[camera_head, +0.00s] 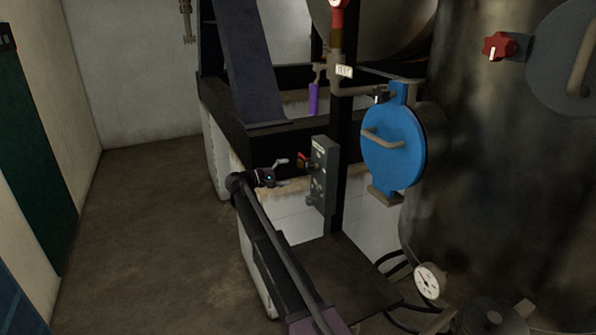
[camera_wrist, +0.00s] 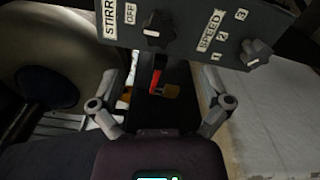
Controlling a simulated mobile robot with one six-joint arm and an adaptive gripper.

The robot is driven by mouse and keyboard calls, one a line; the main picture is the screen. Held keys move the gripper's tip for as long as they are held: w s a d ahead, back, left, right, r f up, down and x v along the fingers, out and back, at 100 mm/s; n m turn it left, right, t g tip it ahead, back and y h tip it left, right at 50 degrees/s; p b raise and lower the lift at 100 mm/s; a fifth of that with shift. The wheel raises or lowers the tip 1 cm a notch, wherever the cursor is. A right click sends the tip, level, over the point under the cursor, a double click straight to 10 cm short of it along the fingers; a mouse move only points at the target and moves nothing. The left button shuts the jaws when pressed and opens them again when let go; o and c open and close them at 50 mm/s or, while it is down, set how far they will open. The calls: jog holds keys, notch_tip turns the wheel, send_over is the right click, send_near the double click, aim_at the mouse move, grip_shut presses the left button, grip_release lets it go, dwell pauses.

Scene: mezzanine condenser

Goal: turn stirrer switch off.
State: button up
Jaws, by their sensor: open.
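The grey control panel (camera_head: 324,175) stands upright on a dark post in the head view. In the wrist view the panel (camera_wrist: 100,8) crosses the top, turned sideways.
A red handle (camera_wrist: 156,78) and a brass-coloured piece (camera_wrist: 172,91) show between my fingers, seemingly farther off. A blue round hatch (camera_head: 393,148) and a large dark tank (camera_head: 480,180) stand right of the panel. A purple-handled valve (camera_head: 314,98) hangs above. The floor at left is clear.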

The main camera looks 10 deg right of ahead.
jog(key=shift+v, duration=1.7)
jog(key=s+d+f+m+g+y, duration=0.1)
jog(key=s+d+f+y, duration=0.3)
jog(key=s, duration=0.3)
jog(key=s+d+f+m+g+y, duration=0.1)
jog(key=s+d+f+g, duration=0.1)
jog(key=s+d+f, duration=0.4)
jog(key=s+d+f+m+g+y, duration=0.1)
jog(key=s+d+f+y, duration=0.25)
jog(key=s, duration=0.45)
jog(key=s+f+m+y, duration=0.2)
jog(key=s+y, duration=0.2)
jog(key=s, duration=0.6)
jog(key=s+a+f+m+g+y, duration=0.1)
jog(key=s+f+y, duration=0.2)
jog(key=s, duration=0.7)
jog(key=shift+s+a+m+g+y, duration=0.2)
jog(key=shift+s+m+g+y, duration=0.15)
jog(key=shift+y, duration=0.5)
